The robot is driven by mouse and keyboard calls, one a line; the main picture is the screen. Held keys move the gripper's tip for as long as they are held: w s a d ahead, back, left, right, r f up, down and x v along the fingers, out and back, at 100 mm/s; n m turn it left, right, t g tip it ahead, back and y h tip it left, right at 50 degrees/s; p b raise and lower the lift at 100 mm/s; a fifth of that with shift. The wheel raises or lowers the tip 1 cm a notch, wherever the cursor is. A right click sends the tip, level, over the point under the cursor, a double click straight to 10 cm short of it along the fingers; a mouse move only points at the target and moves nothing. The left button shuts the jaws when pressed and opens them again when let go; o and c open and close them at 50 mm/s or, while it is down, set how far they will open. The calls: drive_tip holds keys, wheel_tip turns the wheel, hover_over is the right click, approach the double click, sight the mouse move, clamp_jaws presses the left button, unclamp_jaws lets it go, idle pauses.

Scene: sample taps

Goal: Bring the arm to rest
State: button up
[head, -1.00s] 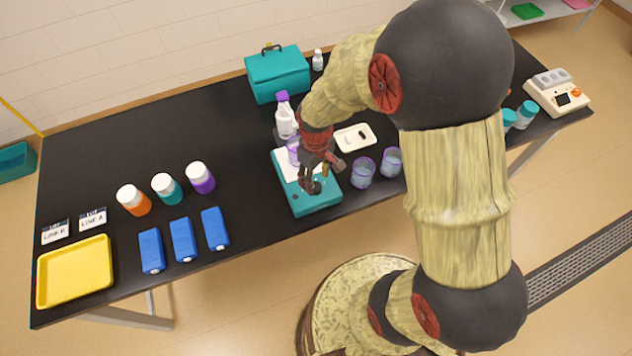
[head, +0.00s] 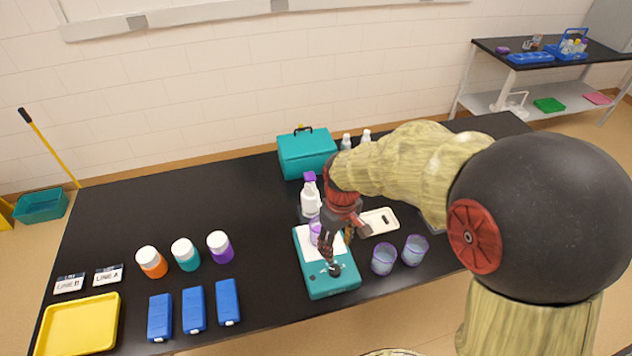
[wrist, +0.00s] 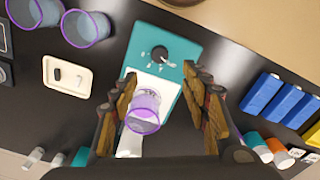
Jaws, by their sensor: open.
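My gripper (head: 343,244) is over the teal device (head: 331,280) on the black table. In the wrist view my gripper (wrist: 163,115) shows its two fingers spread apart, with a purple-rimmed clear cup (wrist: 143,113) between and below them. Whether the fingers touch the cup cannot be told. The cup stands on the white top plate (wrist: 155,90) of the teal device, which has a black dial (wrist: 159,53). In the head view the cup (head: 316,232) is partly hidden behind my gripper. My arm reaches in from the right and hides the table's right part.
Two purple-rimmed cups (head: 384,259) and a white tray (head: 381,221) stand just right of the device. A white bottle (head: 310,204) stands behind it. Blue boxes (head: 194,310), capped jars (head: 186,254) and a yellow tray (head: 80,325) are at left. The table's middle left is clear.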

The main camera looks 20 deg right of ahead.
drive_tip(key=s+r+m+t+b, duration=0.4)
drive_tip(key=s+r+t+b, duration=0.1)
drive_tip(key=s+r, duration=0.9)
drive_tip(key=shift+r+m+t+b, duration=0.3)
drive_tip(key=shift+b, duration=0.25)
